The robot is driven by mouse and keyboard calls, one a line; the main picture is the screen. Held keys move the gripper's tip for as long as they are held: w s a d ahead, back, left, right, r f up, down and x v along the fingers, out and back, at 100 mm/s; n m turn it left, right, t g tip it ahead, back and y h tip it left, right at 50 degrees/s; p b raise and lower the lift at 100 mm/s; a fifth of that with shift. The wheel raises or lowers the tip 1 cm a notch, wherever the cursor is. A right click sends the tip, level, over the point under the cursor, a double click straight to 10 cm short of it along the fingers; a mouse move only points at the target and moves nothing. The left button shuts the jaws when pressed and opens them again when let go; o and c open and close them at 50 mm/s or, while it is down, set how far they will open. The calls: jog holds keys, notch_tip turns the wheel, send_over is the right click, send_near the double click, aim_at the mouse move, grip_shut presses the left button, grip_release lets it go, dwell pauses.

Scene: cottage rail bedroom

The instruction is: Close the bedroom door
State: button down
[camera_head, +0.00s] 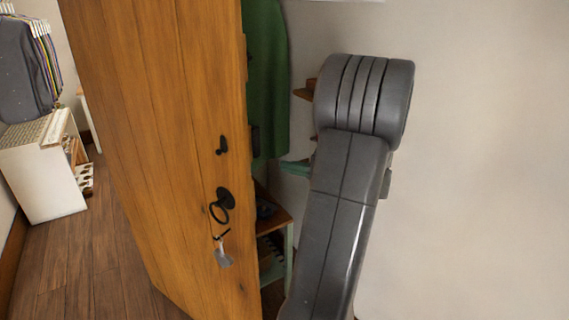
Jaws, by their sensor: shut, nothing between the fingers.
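The bedroom door (165,130) is a plank door of orange-brown wood. It stands open and fills the left-centre of the head view, with its free edge toward the middle. A black ring handle (222,205) is on its face, with a small black latch piece (221,145) above. A key with a grey tag (223,255) hangs just below the ring. My grey arm rises to the right of the door, apart from its face in the picture. My gripper is out of view, so its place relative to the door cannot be seen.
Behind the door's edge, a green garment (266,85) hangs above a small wooden bench (275,222) with dark items. A plain pale wall (480,150) is at right. At left stand a white cabinet (42,180) and hanging clothes (25,65). The wooden floor (85,260) between is clear.

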jog(key=a+p, duration=0.3)
jog(key=a, duration=0.6)
jog(key=shift+s+r, duration=0.1)
jog(key=shift+s+a, duration=0.3)
jog(key=shift+s, duration=0.1)
jog(key=shift+f, duration=0.2)
